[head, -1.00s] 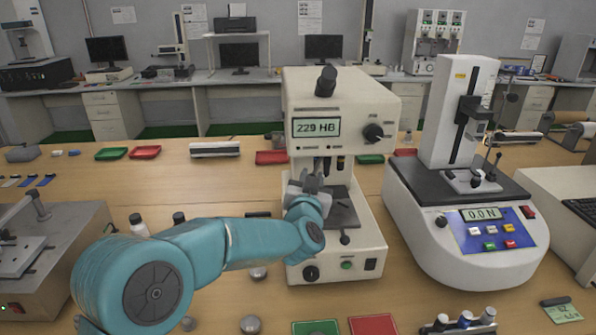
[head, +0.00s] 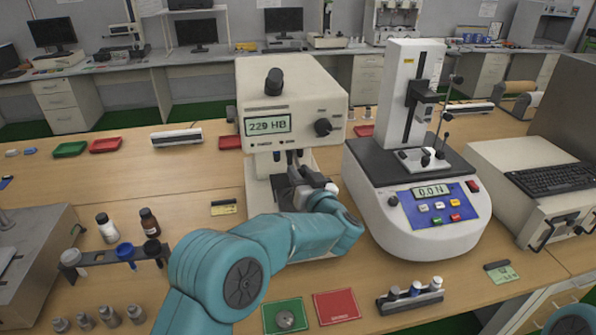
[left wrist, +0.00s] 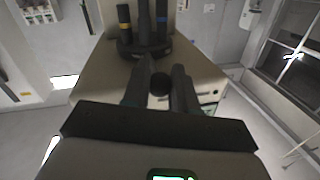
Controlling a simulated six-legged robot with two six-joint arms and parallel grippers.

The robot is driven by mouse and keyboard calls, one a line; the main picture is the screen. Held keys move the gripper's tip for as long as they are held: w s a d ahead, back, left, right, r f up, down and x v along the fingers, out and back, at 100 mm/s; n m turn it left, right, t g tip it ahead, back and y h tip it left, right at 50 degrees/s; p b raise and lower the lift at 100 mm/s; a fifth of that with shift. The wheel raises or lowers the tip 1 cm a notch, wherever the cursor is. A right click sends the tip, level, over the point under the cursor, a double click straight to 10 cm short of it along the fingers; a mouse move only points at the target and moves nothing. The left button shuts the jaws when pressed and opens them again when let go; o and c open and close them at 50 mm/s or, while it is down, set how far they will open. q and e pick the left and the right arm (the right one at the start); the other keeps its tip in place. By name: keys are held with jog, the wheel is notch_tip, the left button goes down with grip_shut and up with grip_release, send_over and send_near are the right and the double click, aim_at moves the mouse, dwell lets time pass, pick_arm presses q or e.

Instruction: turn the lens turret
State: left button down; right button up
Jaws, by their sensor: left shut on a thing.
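The white hardness tester (head: 292,100) stands on the bench in the middle of the head view, its display reading 229 HB. Its lens turret (head: 290,158) hangs under the head, partly hidden. In the left wrist view the turret (left wrist: 146,48) is a dark disc with dark lens barrels, one with a yellow band, one with a blue band. My right gripper is out of view.
A force tester (head: 410,160) with a blue panel stands close to the right. In front lie a green plate (head: 273,321) bearing a round metal piece, a red plate (head: 337,306) and a small vial rack (head: 410,298). Bottles and another rack (head: 100,259) stand left.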

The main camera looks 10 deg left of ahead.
pick_arm(q)
jog(key=shift+a+r, duration=0.1)
jog(key=shift+r, duration=0.15)
jog(key=c, duration=1)
grip_release()
jog(key=shift+o, duration=0.2)
jog(key=shift+s, duration=0.1)
jog(key=shift+f, duration=0.1)
jog(key=shift+s+d+f, duration=0.15)
jog(key=shift+s+d, duration=0.1)
jog(key=shift+d, duration=0.1)
jog(key=b+v, duration=0.3)
jog(key=v, duration=1.2)
jog(key=shift+s+b, duration=0.25)
jog(key=shift+b, duration=0.15)
jog(key=shift+s+d, duration=0.1)
